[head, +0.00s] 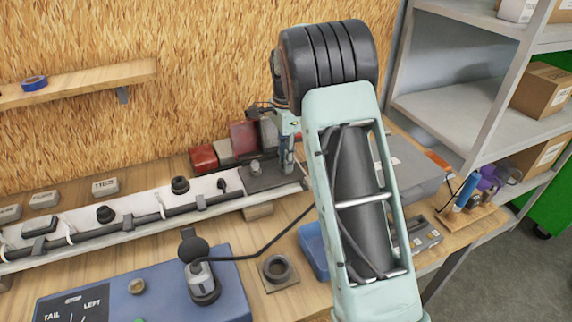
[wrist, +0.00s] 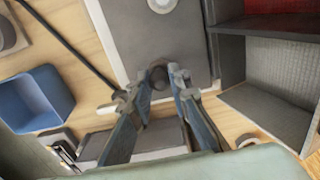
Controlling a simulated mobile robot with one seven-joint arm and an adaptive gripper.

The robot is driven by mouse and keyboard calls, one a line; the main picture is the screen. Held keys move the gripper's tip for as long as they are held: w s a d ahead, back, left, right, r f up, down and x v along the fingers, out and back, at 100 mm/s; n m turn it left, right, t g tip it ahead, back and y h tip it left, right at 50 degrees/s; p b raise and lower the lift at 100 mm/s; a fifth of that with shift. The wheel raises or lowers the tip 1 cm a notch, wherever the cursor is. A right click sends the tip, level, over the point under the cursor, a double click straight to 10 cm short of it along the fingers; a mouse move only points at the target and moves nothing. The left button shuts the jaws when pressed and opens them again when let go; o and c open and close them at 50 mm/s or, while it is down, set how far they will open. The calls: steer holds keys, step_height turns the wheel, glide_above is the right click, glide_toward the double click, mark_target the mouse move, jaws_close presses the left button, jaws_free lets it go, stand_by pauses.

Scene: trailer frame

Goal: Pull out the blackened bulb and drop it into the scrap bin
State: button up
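My gripper (head: 287,160) points down over a grey plate (head: 268,180) at the right end of the long white rail. In the wrist view my gripper (wrist: 157,88) has its fingers apart. A small dark round thing (wrist: 158,74), which looks like the blackened bulb, sits at the edge of the grey plate (wrist: 185,35), between and just beyond the fingertips. I cannot tell whether a finger touches it. In the head view my gripper hides it. A blue open bin (head: 313,252), possibly the scrap bin, stands in front of the plate; it also shows in the wrist view (wrist: 35,98).
A pale round bulb (head: 256,168) stands on the plate. Red and grey lamp housings (head: 240,140) stand behind it. A black cable (head: 270,247) crosses the bench from the blue tester box (head: 140,295). A dark ring (head: 277,268) lies near the blue bin.

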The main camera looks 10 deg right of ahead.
stand_by(0.6)
steer(key=shift+n+p, duration=0.3)
steer(key=shift+n, duration=1.6)
steer(key=shift+n, duration=1.7)
steer(key=n+p, duration=0.1)
steer(key=n, duration=0.2)
steer(key=shift+n, duration=0.4)
steer(key=shift+r, duration=0.15)
